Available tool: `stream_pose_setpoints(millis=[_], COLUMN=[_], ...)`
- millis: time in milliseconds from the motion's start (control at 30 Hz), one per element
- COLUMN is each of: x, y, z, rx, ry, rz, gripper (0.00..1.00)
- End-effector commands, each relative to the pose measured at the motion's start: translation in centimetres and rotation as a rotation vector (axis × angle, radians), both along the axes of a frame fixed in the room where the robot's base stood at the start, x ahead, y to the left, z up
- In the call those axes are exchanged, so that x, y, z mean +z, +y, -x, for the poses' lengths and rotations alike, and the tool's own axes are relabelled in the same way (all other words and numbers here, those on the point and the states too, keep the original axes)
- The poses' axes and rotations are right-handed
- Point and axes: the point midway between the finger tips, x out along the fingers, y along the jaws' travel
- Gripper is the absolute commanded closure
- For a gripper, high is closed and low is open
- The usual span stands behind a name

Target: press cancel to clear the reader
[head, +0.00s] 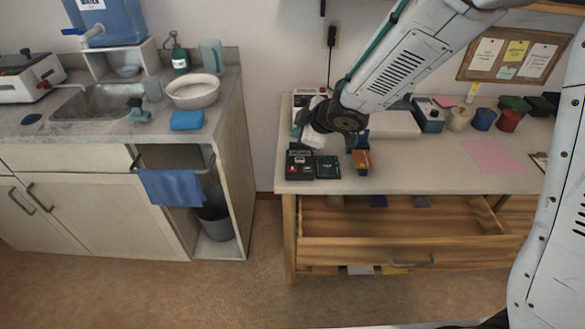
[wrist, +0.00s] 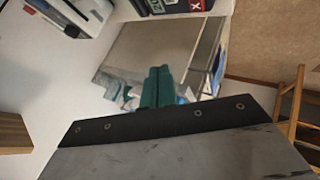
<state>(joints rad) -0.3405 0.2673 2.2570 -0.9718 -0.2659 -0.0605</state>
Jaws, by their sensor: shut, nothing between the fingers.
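A dark card reader (head: 300,163) with a small screen and a red key lies at the front left of the bench. A second dark flat device (head: 327,167) with pale green marks lies beside it on the right. In the wrist view, a dark device (wrist: 172,7) with a red X key (wrist: 195,5) is cut off by the top edge. My gripper (wrist: 157,85) shows two green fingertips close together, shut and empty. The red X key is beyond the fingertips and apart from them. In the head view my arm reaches down over the bench's left part; the fingertips are hard to make out.
An orange-brown block (head: 361,160) stands right of the devices. A white device (head: 308,97) is behind them, partly hidden by my arm. Several pots, including a red one (head: 508,120), stand at the back right. Below, the bench drawer (head: 400,251) is open. A pink sheet (head: 492,156) lies flat.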

Motion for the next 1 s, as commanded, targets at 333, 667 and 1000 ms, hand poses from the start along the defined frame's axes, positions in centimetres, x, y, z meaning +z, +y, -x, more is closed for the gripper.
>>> stream_pose_setpoints(millis=[333, 667, 1000], x=[-0.6, -2.4, -7.1], y=[0.9, 0.9, 0.9], z=[0.1, 0.2, 0.1], rx=[0.037, 0.037, 0.034], ry=[0.0, 0.005, 0.003], rz=[-0.01, -0.01, -0.009], gripper=[1.0, 1.0, 1.0])
